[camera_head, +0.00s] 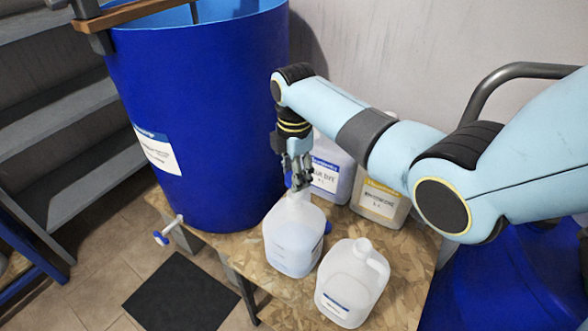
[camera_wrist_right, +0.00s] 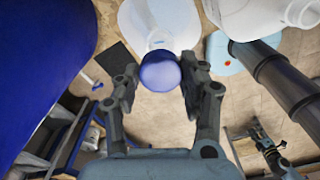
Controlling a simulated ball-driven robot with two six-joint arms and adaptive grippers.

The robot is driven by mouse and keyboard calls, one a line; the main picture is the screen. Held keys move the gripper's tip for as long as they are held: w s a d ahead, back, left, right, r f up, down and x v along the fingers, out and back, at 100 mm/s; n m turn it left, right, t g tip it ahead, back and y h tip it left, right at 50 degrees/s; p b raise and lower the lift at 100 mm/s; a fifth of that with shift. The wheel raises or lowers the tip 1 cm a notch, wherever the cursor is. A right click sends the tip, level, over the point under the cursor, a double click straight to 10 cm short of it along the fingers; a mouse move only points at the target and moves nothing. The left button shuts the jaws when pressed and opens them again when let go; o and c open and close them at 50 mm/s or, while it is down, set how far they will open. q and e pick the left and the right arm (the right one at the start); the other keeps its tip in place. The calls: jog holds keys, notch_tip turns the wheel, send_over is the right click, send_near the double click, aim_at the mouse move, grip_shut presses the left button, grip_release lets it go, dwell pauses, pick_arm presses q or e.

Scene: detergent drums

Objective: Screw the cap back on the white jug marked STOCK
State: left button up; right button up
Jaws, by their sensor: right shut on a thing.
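My right gripper (camera_head: 298,180) is shut on a blue cap (camera_wrist_right: 160,70), which shows between its fingers in the wrist view. In the head view only a sliver of blue shows between the fingers. The gripper points down at the top of a translucent white jug (camera_head: 291,243) holding pale liquid. The cap is over or at this jug's neck (camera_wrist_right: 160,40); I cannot tell whether they touch. What looks like my left gripper (camera_wrist_right: 272,152) is small at the wrist view's lower right.
A second white jug (camera_head: 352,285) stands in front, to the right. Two labelled containers, one white (camera_head: 333,170) and one cream (camera_head: 379,204), stand behind on the chipboard top (camera_head: 252,238). A big blue drum (camera_head: 215,90) with a tap (camera_head: 167,232) rises close at left.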

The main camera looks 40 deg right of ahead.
notch_tip(320, 180, down, 2)
jog(key=shift+b, duration=0.75)
pick_arm(q)
jog(key=shift+w+d+f, duration=0.15)
jog(key=shift+f, duration=1.05)
pick_arm(e)
jog(key=shift+f, duration=0.5)
pick_arm(q)
jog(key=shift+w, duration=0.1)
pick_arm(e)
jog(key=shift+f, duration=0.2)
pick_arm(q)
jog(key=shift+r+p, duration=0.35)
jog(key=shift+r, duration=0.1)
pick_arm(e)
jog(key=shift+r, duration=0.15)
pick_arm(q)
jog(key=shift+f+b, duration=0.35)
jog(key=shift+b, duration=0.05)
pick_arm(e)
jog(key=shift+f, duration=1.2)
